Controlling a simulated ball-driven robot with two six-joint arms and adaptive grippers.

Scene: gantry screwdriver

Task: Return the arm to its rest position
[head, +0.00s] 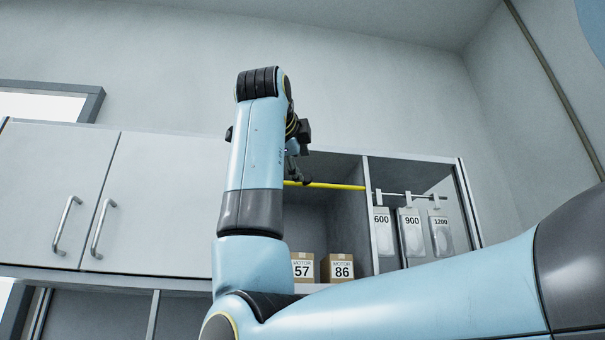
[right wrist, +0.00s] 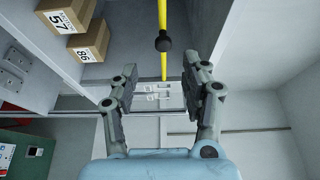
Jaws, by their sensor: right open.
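My right arm (head: 255,150) comes in from the lower right in the head view, bends, and rises in front of the cabinet. My right gripper (head: 298,168) is partly hidden behind the arm, near the yellow bar (head: 335,186) in the open cabinet bay. In the right wrist view my right gripper (right wrist: 160,88) is open and holds nothing. The yellow bar (right wrist: 163,62) with a black knob (right wrist: 163,42) shows in line with the gap between the fingers. I cannot tell how far it is from the fingertips. My left gripper is in neither view.
Boxes marked 57 (head: 302,267) and 86 (head: 342,268) stand on the shelf below the bar. Tagged packs marked 600 (head: 382,232), 900 (head: 411,232) and 1200 (head: 441,234) hang at the right. Closed cabinet doors (head: 155,200) are at the left.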

